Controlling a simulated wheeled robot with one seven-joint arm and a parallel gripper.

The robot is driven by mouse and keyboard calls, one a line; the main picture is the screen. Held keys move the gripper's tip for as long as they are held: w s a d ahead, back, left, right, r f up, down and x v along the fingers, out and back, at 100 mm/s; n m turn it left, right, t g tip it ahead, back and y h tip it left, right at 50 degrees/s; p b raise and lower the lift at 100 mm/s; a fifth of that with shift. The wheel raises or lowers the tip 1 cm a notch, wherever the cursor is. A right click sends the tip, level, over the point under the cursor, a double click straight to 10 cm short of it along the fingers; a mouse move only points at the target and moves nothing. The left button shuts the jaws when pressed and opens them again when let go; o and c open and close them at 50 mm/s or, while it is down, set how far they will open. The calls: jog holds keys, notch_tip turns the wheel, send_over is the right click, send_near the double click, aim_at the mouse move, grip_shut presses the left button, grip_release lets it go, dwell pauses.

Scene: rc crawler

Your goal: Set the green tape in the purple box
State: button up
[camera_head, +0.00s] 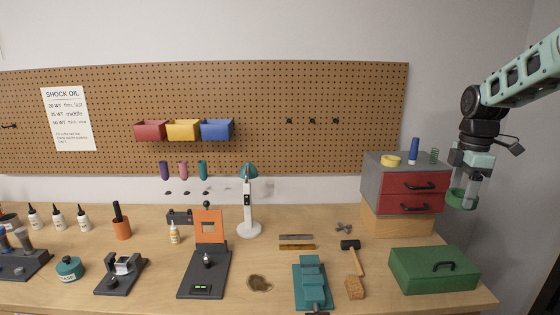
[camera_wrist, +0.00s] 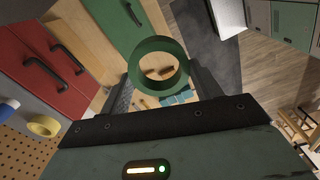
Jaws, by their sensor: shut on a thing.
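My gripper (camera_head: 468,188) is at the right of the head view, raised beside the red-drawer cabinet and above bench height. It is shut on the green tape (camera_head: 456,200), a ring hanging low between the fingers. In the wrist view my gripper (camera_wrist: 160,76) has a finger on either side of the green tape (camera_wrist: 157,43), and its open hole faces the camera. No purple box shows in either view.
A green toolbox (camera_head: 432,272) lies below. Red, yellow and blue bins (camera_head: 217,131) hang on the pegboard.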

jog(key=s+a+f+m+b, duration=0.2)
jog(key=s+a+f+m, duration=0.2)
jog(key=f, duration=0.8)
jog(key=s+a+f+m+b, duration=0.3)
jog(key=s+a+f+m, duration=0.1)
jog(key=f, duration=0.9)
jog(key=s+a+f+m+b, duration=0.3)
jog(key=a+f+m, duration=0.3)
jog(key=f, duration=0.7)
jog(key=shift+s+a+f+m, duration=0.25)
jog(key=shift+s+a, duration=0.2)
jog(key=shift+a, duration=0.25)
